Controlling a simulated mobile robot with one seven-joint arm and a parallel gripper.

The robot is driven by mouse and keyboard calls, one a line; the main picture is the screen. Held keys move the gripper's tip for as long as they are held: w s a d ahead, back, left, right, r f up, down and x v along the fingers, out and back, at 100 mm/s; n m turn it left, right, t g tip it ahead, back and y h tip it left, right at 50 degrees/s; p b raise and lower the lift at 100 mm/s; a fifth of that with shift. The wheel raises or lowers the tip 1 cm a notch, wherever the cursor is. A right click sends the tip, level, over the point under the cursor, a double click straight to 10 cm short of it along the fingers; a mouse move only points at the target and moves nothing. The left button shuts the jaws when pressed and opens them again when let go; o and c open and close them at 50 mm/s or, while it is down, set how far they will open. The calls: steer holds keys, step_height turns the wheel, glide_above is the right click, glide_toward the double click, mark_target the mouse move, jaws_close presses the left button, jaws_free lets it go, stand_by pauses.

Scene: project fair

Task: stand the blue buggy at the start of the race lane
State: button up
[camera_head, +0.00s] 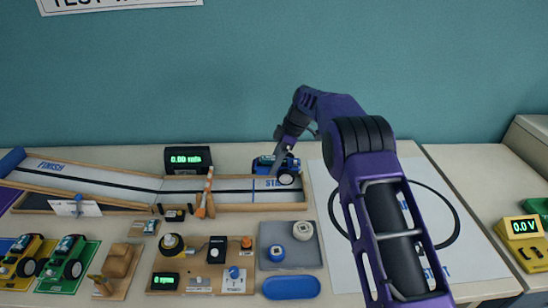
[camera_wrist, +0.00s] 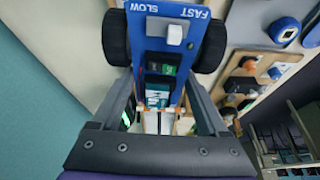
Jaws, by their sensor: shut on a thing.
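The blue buggy (camera_head: 263,166) is at the right end of the race lane (camera_head: 225,184), over the part lettered START. My gripper (camera_head: 282,150) comes down on it from above and is shut on it. In the wrist view the blue buggy (camera_wrist: 154,40) fills the top middle, with FAST and SLOW lettering, a white switch and two black wheels. My gripper (camera_wrist: 163,108) has a finger on either side of its body. I cannot tell whether the wheels touch the lane.
A timer reading 0.00 (camera_head: 188,160) stands behind the lane. Orange-and-white cones (camera_head: 206,195) are at its front edge. A grey tray (camera_head: 290,250) with blue and white round parts lies in front. A yellow and a green buggy (camera_head: 70,260) stand at left. A white sheet with a black loop (camera_head: 480,265) lies at right.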

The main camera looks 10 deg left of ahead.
steer(key=shift+w+a+f+n, duration=0.15)
steer(key=shift+w+a+n, duration=0.1)
steer(key=shift+a+n, duration=0.3)
steer(key=shift+f+b, duration=1.55)
steer(key=shift+f, duration=1.1)
steer(key=shift+f+b, duration=1.05)
steer(key=shift+b, duration=0.15)
stand_by(1.1)
stand_by(0.3)
steer(key=o, duration=1)
